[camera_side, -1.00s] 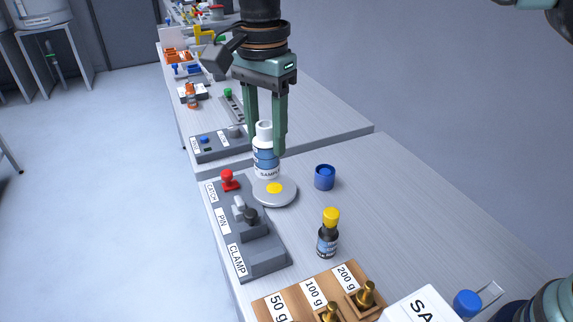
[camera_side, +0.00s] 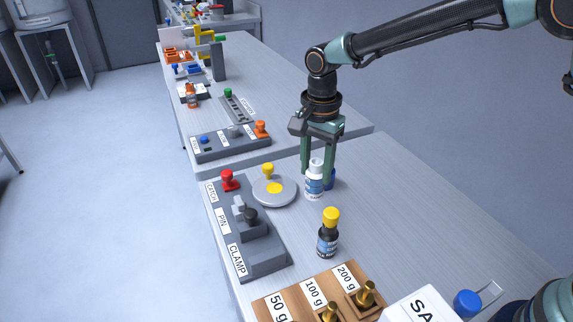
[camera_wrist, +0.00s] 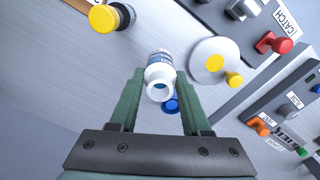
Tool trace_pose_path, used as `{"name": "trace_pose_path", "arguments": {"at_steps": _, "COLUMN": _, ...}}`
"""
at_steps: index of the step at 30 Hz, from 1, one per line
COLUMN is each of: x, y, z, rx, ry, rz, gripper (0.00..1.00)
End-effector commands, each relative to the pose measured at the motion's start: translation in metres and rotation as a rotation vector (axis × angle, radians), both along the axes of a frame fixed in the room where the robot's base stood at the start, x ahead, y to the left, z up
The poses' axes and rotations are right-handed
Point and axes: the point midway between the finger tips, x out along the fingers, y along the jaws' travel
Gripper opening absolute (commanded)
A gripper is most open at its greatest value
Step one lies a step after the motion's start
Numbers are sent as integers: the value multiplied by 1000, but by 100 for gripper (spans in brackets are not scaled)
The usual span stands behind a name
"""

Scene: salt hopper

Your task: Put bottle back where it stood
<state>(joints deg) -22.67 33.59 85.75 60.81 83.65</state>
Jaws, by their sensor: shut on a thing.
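The white bottle (camera_side: 314,184) with a blue and white label is upright between the fingers of my gripper (camera_side: 316,176). My gripper is shut on it. In the wrist view the bottle (camera_wrist: 159,60) shows its open white mouth towards the camera, between my green fingers (camera_wrist: 160,78). It is to the right of the round grey disc (camera_side: 262,198) with the yellow centre. I cannot tell whether its base touches the bench.
A dark bottle with a yellow cap (camera_side: 327,240) stands nearer the front. The grey panel (camera_side: 262,262) with a red knob (camera_side: 228,178) lies left of the disc. A wooden weight rack (camera_side: 268,308) is at the front. The bench to the right is clear.

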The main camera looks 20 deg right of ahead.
Motion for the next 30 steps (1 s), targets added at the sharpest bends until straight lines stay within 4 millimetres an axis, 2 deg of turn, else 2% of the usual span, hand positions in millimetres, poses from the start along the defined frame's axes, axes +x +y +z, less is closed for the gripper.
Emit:
{"name": "trace_pose_path", "arguments": {"at_steps": 1, "x": -1, "y": 0, "z": -11, "rx": -2, "ry": 5, "rz": 0, "gripper": 0}}
{"name": "trace_pose_path", "arguments": {"at_steps": 3, "x": -1, "y": 0, "z": -21, "rx": -1, "ry": 3, "rz": 0, "gripper": 0}}
{"name": "trace_pose_path", "arguments": {"at_steps": 10, "x": 0, "y": 0, "z": -40, "rx": 0, "ry": 1, "rz": 0, "gripper": 0}}
{"name": "trace_pose_path", "arguments": {"at_steps": 18, "x": 0, "y": 0, "z": -74, "rx": 0, "ry": 1, "rz": 0, "gripper": 0}}
{"name": "trace_pose_path", "arguments": {"at_steps": 30, "x": 0, "y": 0, "z": -78, "rx": 0, "ry": -1, "rz": 0, "gripper": 0}}
